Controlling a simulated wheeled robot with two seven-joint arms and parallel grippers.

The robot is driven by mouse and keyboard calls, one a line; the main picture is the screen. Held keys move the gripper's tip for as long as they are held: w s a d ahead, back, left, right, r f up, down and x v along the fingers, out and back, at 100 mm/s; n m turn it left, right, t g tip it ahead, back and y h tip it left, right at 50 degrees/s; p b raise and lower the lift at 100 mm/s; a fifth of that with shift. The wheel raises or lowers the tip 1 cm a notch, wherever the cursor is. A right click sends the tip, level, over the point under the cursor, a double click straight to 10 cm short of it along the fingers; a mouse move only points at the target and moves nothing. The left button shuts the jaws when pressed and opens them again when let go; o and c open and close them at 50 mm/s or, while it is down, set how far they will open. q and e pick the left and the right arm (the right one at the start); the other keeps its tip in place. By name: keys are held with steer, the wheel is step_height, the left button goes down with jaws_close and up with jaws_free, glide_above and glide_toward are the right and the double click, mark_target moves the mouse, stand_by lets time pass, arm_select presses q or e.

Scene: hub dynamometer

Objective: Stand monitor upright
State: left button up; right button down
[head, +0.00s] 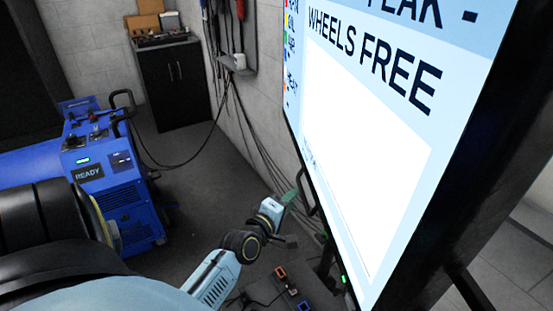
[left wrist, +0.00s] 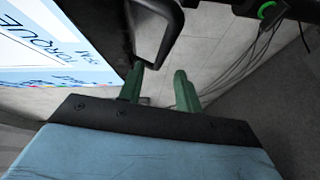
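The monitor (head: 385,130) is a large, thick black-framed screen filling the right of the head view, leaning in the picture, with "WHEELS FREE" on it. Its screen also shows at the upper left of the left wrist view (left wrist: 50,45). A black loop handle (head: 308,190) sticks out from its left edge; the handle (left wrist: 172,35) also shows in the left wrist view. My left gripper (head: 290,197) has green fingers beside this handle. In the left wrist view the fingers (left wrist: 158,85) are apart, with the handle's lower end near their tips; contact is unclear. My right gripper is not visible.
A blue machine (head: 105,165) marked "READY" stands at the left, before a black cabinet (head: 175,80) by the back wall. Cables (head: 250,130) hang along the grey wall. A dark box with orange sockets (head: 290,285) is low near the monitor. The middle floor is clear.

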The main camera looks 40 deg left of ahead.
arm_select(q)
steer(key=f+v, duration=0.1)
steer(key=v, duration=0.5)
steer(key=shift+s+r, duration=0.25)
steer(key=shift+r, duration=0.3)
steer(key=shift+d, duration=0.1)
